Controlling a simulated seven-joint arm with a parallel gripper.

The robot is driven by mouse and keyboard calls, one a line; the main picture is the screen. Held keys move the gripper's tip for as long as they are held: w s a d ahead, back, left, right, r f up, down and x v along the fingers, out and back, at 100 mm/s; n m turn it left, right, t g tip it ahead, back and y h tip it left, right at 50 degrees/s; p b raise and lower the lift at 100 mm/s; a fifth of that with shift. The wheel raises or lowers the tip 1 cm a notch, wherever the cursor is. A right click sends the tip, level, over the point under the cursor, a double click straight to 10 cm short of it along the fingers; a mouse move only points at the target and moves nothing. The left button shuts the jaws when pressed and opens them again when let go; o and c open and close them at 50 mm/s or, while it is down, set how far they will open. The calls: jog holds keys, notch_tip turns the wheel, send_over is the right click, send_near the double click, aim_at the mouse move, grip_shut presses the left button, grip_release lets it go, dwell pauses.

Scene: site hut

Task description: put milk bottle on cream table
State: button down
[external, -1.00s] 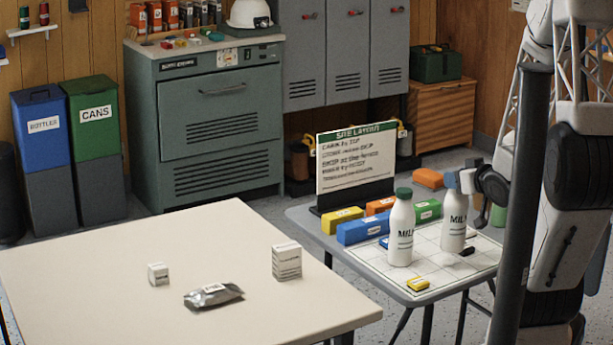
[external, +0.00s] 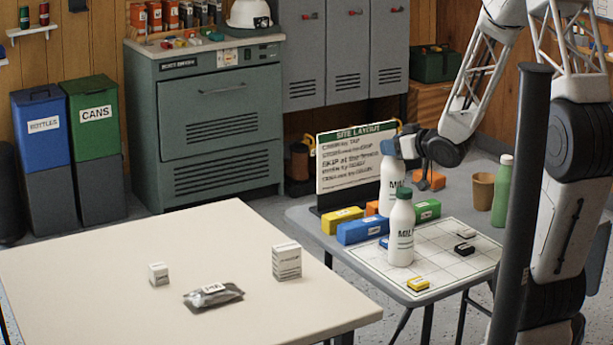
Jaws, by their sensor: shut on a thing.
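My gripper (external: 396,147) is shut on the upper part of a white milk bottle (external: 391,180). This bottle is upright behind a second milk bottle, which hides its lower part, and looks lifted above the grey table. The second milk bottle (external: 400,235), white with a green cap, stands on the white grid sheet on the grey table. My gripper and the held bottle are to the right of the cream table, over the grey table.
On the cream table are a small white box (external: 158,274), a silver pouch (external: 213,295) and a larger white box (external: 287,261). The grey table (external: 310,220) carries coloured blocks, a sign board (external: 355,160), a brown cup (external: 483,191) and a green bottle (external: 501,195).

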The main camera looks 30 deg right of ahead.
jog(key=w+a+n+g+y, duration=0.1)
jog(key=w+a+n+y, duration=0.1)
jog(key=w+a, duration=0.3)
jog(key=w+a+n+g+y, duration=0.1)
jog(key=w+a+y, duration=0.1)
jog(key=a, duration=0.5)
jog(key=w+a+f+n+g+y, duration=0.1)
jog(key=a+n+g+y, duration=0.1)
jog(key=a, duration=0.9)
jog(key=w+a+f+n+g+y, duration=0.1)
jog(key=a+n+g+y, duration=0.1)
jog(key=a, duration=0.9)
jog(key=shift+f+n+g+y, duration=0.3)
jog(key=shift+n+y, duration=0.1)
jog(key=shift+n, duration=0.4)
jog(key=shift+w+a, duration=0.1)
jog(key=w+a, duration=0.2)
jog(key=w, duration=0.5)
jog(key=w+a+f, duration=0.1)
jog(key=w+a, duration=0.2)
jog(key=w, duration=0.5)
jog(key=shift+f, duration=0.35)
jog(key=shift+f, duration=1.8)
